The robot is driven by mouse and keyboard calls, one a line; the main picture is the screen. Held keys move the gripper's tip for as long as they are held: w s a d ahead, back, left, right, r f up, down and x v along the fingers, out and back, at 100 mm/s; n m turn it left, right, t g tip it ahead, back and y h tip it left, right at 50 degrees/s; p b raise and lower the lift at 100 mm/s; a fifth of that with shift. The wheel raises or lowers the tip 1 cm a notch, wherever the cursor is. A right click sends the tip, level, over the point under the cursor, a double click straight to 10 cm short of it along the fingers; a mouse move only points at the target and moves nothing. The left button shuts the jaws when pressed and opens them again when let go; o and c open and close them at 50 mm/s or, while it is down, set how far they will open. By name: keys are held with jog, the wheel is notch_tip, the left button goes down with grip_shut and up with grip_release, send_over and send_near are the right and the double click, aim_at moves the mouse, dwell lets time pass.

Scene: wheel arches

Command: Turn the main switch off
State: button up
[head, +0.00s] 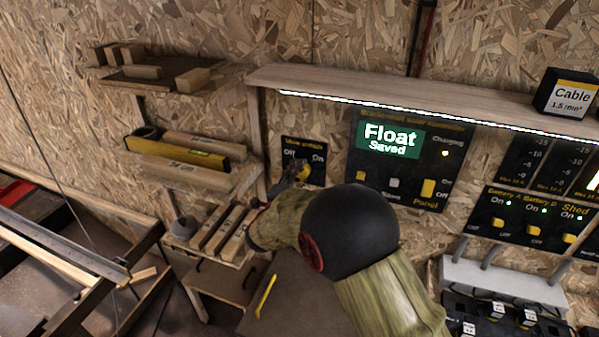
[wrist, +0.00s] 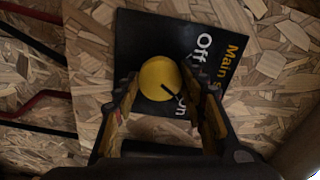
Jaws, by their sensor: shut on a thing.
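The main switch is a yellow round knob on a black wall plate (head: 317,155) marked "Off" on the left and "On" on the right. In the wrist view, the knob (wrist: 160,79) shows a dark pointer line running toward the "On" label; the plate (wrist: 146,36) also shows "Main" and "Off". My gripper (head: 301,171) reaches the plate in the head view and partly covers the knob. In the wrist view, my gripper (wrist: 164,88) has its two fingers on either side of the knob, shut on it.
Right of the switch is a panel (head: 398,190) with a lit "Float Saved" screen and a yellow switch. A wooden shelf (head: 430,100) with a light strip runs above. Battery switches (head: 525,215) are farther right. Shelves with a level (head: 180,150) stand left.

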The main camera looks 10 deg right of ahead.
jog(key=shift+n+p, duration=4.8)
jog(key=shift+n, duration=2.9)
jog(key=shift+f, duration=0.1)
jog(key=o, duration=1.2)
jog(key=shift+c, duration=0.2)
jog(key=v, duration=1.2)
